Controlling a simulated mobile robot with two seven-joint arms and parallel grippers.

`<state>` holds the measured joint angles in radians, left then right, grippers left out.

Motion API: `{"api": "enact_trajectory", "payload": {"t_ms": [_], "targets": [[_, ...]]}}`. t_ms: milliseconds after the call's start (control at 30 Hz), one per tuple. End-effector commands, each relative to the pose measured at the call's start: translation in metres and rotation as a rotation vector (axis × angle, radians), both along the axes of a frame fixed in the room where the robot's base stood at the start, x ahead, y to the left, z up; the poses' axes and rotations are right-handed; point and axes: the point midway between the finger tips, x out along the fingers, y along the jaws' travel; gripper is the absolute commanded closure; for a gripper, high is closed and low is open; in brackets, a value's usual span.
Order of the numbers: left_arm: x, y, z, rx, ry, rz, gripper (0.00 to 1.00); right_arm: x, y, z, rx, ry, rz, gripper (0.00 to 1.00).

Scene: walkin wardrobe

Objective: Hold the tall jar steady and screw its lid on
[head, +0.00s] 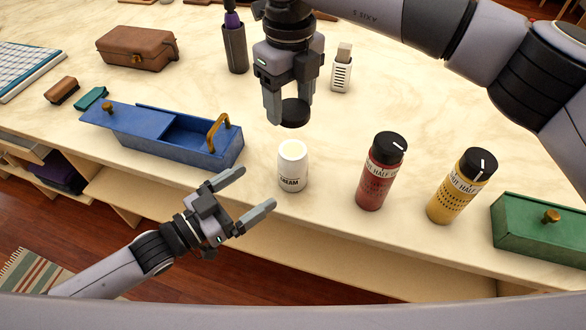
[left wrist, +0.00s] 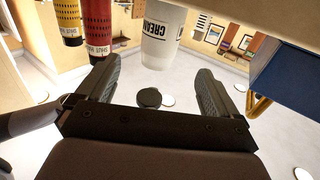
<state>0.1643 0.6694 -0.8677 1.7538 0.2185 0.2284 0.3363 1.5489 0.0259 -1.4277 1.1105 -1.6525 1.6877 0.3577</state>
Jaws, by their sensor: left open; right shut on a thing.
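The tall jar (head: 292,168) is white, labelled as cream, and stands upright and uncapped near the table's front edge. It shows upside down in the left wrist view (left wrist: 162,35), ahead of the fingers. My left gripper (head: 254,190) is open and empty, just left of the jar and apart from it, with its fingers pointing towards it. My right gripper (head: 292,98) is shut on the round black lid (head: 295,113), which it holds above and behind the jar's mouth, apart from the jar.
A red bottle (head: 376,172) and a yellow bottle (head: 461,187) stand right of the jar, with a green box (head: 540,232) beyond. A blue box (head: 165,137) with its lid partly slid lies left. A dark holder (head: 235,50) and a white bottle (head: 341,72) stand behind.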

Motion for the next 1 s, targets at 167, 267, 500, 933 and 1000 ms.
{"api": "enact_trajectory", "payload": {"t_ms": [167,267,500,933,1000], "targets": [[0.022,-0.026,0.002,-0.003,-0.004,-0.001,0.06,0.000,0.000,0.000,0.000,0.000,0.001,0.67],[0.035,-0.042,0.002,-0.002,-0.003,-0.001,0.06,0.000,0.000,0.000,0.000,0.000,0.001,0.67],[0.058,-0.071,0.001,-0.002,-0.001,-0.001,0.06,0.000,0.000,0.000,0.000,0.000,0.001,0.67],[0.068,-0.082,0.001,0.001,-0.001,-0.001,0.06,0.000,0.000,0.000,0.000,0.000,0.001,0.67],[0.068,-0.082,0.001,0.001,-0.001,-0.001,0.06,0.000,0.000,0.000,0.000,0.000,0.001,0.67]]}}
